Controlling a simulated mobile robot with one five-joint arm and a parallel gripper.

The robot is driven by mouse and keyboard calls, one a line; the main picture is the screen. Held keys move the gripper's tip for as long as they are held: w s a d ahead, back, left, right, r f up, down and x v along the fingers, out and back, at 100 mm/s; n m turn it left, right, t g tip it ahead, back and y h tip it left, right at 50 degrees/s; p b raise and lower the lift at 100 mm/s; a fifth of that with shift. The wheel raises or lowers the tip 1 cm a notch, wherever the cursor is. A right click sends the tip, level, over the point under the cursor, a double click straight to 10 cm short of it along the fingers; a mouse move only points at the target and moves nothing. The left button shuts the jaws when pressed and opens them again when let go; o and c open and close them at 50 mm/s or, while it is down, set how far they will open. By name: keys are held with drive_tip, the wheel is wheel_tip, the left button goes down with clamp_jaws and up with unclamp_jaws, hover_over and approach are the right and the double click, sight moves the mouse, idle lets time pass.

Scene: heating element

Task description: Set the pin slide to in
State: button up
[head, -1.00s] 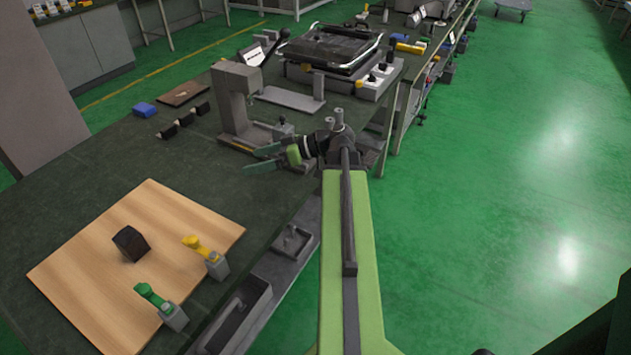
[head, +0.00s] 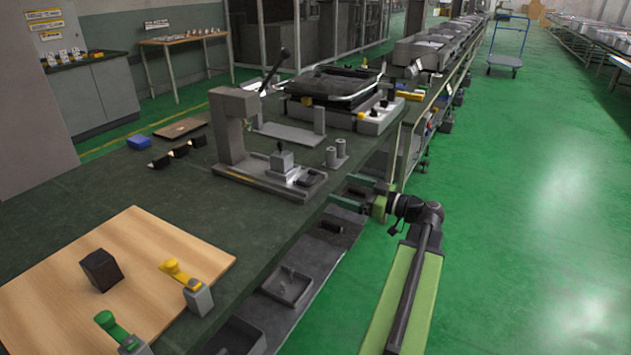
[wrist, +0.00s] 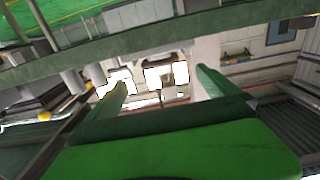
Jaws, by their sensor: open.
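A grey fixture (head: 232,125) with an upright column and a flat base stands near the bench's right edge. On its base sits a small grey block with a knob (head: 282,160), which looks like the pin slide; a dark piece (head: 306,178) lies at the base's right end. I cannot tell how far in the slide is. My gripper (head: 346,192) is to the right of the fixture, beyond the bench edge, and apart from it. In the wrist view my green fingers (wrist: 161,80) are spread with nothing between them.
Two grey cylinders (head: 335,155) stand right of the fixture. A press-like machine (head: 335,95) is behind it. A wooden board (head: 60,280) with a black block and yellow and green-handled clamps lies in front.

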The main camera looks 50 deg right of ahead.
sight(317, 180)
drive_tip(key=x, duration=1)
drive_tip(key=shift+w, duration=0.2)
